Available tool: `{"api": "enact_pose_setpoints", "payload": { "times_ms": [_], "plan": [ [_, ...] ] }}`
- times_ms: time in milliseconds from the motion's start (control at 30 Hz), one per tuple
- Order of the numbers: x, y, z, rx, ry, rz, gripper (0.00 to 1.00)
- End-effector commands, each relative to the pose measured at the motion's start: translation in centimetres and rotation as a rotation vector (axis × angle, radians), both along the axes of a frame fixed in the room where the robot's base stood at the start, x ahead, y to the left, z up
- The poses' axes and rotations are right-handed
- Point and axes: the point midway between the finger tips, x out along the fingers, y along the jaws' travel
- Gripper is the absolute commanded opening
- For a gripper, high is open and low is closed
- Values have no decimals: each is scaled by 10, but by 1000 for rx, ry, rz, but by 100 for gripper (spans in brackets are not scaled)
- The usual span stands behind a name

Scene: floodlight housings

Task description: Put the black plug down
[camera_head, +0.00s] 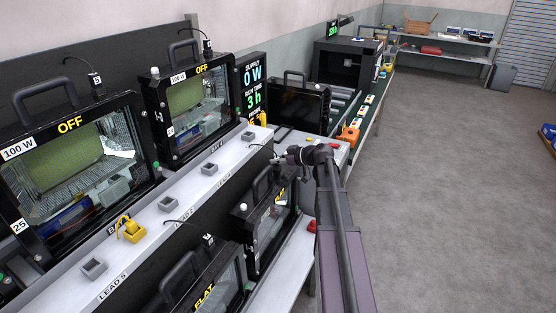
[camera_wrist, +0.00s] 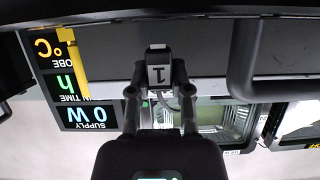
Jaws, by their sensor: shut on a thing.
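My gripper (camera_wrist: 158,80) is shut on a black plug (camera_wrist: 157,56) in the wrist view. The plug is too small and dark to make out clearly there. What lies directly under the plug cannot be told.
Grey sockets (camera_head: 95,267) and a yellow plug (camera_head: 130,231) line the light ledge (camera_head: 150,250). Black floodlights (camera_head: 70,155) stand behind it, and others (camera_head: 270,210) in front. A supply display (camera_head: 253,88) stands beyond.

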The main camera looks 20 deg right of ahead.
Motion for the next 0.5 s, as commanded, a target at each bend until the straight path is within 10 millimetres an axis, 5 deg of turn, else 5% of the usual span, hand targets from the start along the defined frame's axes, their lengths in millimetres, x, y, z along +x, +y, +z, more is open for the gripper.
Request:
{"api": "enact_pose_setpoints", "payload": {
  "times_ms": [133, 167, 267, 500],
  "plan": [
    [0, 0, -4, 0, 0, 0, 0],
    [0, 0, -3, 0, 0, 0, 35],
    [0, 0, -3, 0, 0, 0, 61],
    [0, 0, -2, 0, 0, 0, 61]
  ]
}}
